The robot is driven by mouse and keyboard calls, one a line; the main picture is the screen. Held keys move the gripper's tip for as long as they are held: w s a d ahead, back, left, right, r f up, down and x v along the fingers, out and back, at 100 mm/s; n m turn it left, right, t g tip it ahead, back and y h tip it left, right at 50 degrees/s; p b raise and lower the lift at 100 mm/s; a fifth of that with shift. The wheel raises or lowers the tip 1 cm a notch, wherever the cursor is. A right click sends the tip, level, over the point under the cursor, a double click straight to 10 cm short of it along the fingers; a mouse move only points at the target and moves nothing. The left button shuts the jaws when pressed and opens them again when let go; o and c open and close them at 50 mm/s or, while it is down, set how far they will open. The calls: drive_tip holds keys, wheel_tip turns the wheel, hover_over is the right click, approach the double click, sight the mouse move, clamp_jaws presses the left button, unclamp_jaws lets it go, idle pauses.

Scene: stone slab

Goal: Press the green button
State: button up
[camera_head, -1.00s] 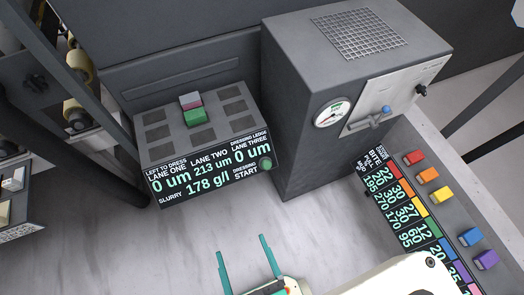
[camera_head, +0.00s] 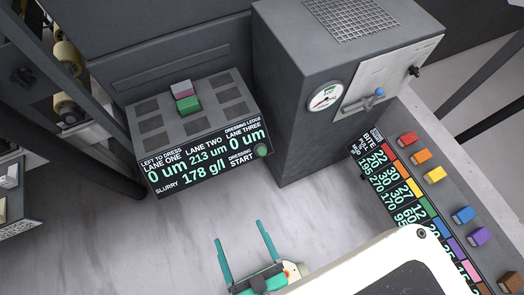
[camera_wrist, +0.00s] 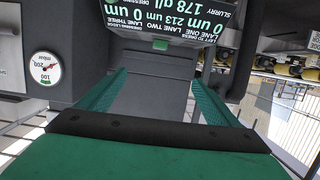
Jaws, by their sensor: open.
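The round green button (camera_head: 262,150) is on the front panel of the dressing ledge (camera_head: 160,181), at the right end by the words "DRESSING START".
A green block (camera_head: 188,104) and a pink-grey block (camera_head: 182,89) sit on the ledge top. A tall grey cabinet (camera_head: 310,110) with a gauge (camera_head: 325,96) stands right of the button. A rack of coloured blocks (camera_head: 435,174) is at the right. The slab before the ledge is clear.

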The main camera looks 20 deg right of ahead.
drive_tip(key=shift+c, duration=0.7)
drive_tip(key=c, duration=0.5)
drive_tip(key=shift+w+d+f+m, duration=0.2)
drive_tip(key=shift+w+f+m, duration=0.1)
drive_tip(key=shift+m, duration=0.1)
drive_tip(key=c, duration=0.5)
drive_tip(key=w+d+f+m, duration=0.1)
drive_tip(key=w+f+m+h, duration=0.1)
drive_tip(key=m, duration=0.1)
drive_tip(key=w+d+f+m+g, duration=0.1)
drive_tip(key=m, duration=0.1)
drive_tip(key=shift+d+f, duration=0.3)
drive_tip(key=shift+f, duration=0.05)
clamp_jaws()
drive_tip(key=w+d+f+m+g+h, duration=0.1)
drive_tip(key=w+d+f+m+g, duration=0.2)
drive_tip(key=w+d+f+m, duration=0.7)
drive_tip(key=w+d+r+m+g+y, duration=0.1)
drive_tip(key=w+d+r+m, duration=0.1)
drive_tip(key=m, duration=0.8)
drive_tip(key=w+d+r+m+g+y, duration=0.1)
drive_tip(key=d+m, duration=0.4)
drive_tip(key=m, duration=0.5)
drive_tip(key=shift+w+d+r, duration=0.2)
drive_tip(key=shift+w+r, duration=0.4)
drive_tip(key=shift+w, duration=0.2)
